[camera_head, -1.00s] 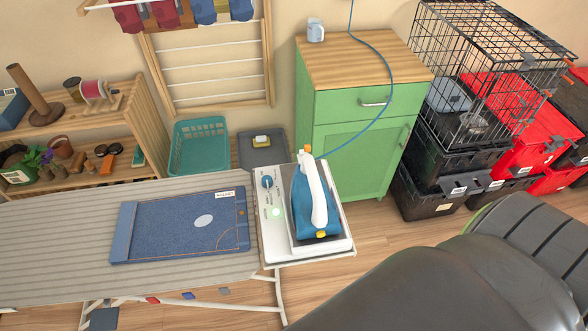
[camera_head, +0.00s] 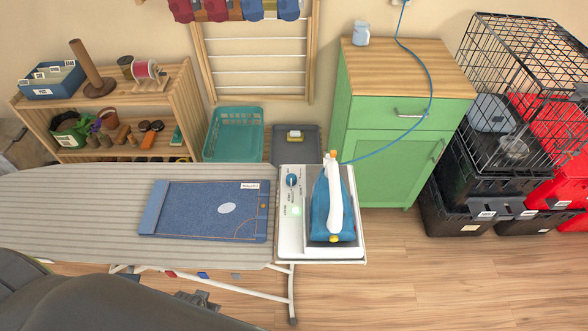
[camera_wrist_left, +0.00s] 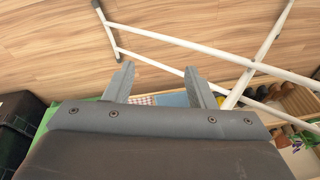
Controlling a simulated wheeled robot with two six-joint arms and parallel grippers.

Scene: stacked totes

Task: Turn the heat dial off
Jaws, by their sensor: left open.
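The heat dial (camera_head: 292,181) is a small blue knob on the white panel of the iron's base (camera_head: 289,240), at the right end of the ironing board. A green light (camera_head: 296,211) glows below it. The blue and white iron (camera_head: 335,205) rests on the base, right of the dial. The dial's markings are too small to read. My left gripper (camera_wrist_left: 160,83) is open and empty in the left wrist view, with floor and white board legs beyond it. The dial is not visible there. My left arm enters the head view at the lower left, apart from the dial. My right gripper is not in view.
A folded denim piece (camera_head: 205,210) lies on the striped ironing board (camera_head: 80,215). A blue cord (camera_head: 429,75) runs from the iron to the wall past a green cabinet (camera_head: 390,165). Black crates (camera_head: 460,215) stand at right. Floor in front of the iron is clear.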

